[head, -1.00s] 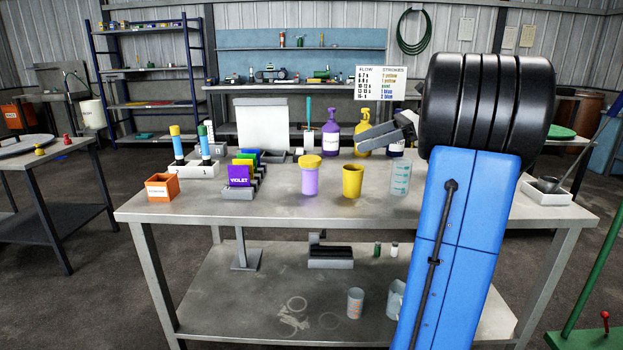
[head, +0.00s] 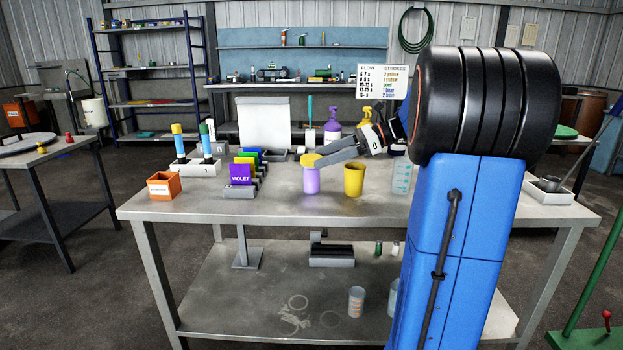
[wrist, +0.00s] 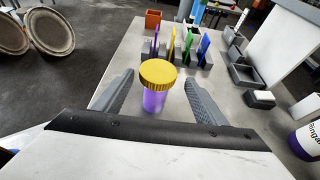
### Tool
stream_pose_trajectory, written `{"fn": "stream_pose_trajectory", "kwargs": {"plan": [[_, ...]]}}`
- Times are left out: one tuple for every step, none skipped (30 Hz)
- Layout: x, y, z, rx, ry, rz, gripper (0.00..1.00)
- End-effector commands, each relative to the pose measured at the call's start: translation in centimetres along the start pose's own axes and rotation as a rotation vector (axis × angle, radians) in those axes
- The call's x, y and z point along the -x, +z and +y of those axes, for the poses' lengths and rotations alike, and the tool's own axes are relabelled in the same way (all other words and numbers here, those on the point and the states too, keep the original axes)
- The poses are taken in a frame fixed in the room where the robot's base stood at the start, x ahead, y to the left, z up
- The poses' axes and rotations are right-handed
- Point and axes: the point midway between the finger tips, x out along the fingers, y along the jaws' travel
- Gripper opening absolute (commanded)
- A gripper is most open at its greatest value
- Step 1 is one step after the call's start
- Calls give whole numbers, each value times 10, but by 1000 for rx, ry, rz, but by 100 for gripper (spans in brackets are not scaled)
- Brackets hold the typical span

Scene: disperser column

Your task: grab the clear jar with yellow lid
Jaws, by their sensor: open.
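The jar (head: 311,180) stands upright on the metal table, with a yellow lid and a see-through body that looks violet. It also shows in the wrist view (wrist: 156,88), centred ahead of my gripper. My gripper (head: 322,159) is open in the head view, reaching in from the right, and one finger covers part of the lid. In the wrist view its two fingers (wrist: 158,80) are spread to the left and right of the jar, with gaps on both sides. No contact with the jar shows there.
A yellow cup (head: 353,180) stands just right of the jar, and a clear beaker (head: 401,178) is farther right. A rack with coloured cards (head: 240,178) is to the left. The table front is clear.

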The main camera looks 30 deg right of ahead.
Motion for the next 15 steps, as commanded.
{"fn": "stream_pose_trajectory", "kwargs": {"plan": [[-6,0,2,1,2,0,66],[-9,1,2,1,3,-1,66],[-15,1,3,1,3,-1,66],[-19,1,4,1,3,-1,66],[-23,0,5,1,3,-1,66],[-29,0,5,1,3,-1,66],[-33,0,4,1,3,0,66],[-37,0,4,1,3,0,66],[-40,0,4,1,3,0,66],[-42,0,4,1,2,0,66],[-44,0,4,1,2,0,66],[-45,0,4,1,1,0,66],[-45,0,4,1,1,0,66],[-45,0,4,1,0,0,66],[-45,0,4,1,0,0,66]]}}
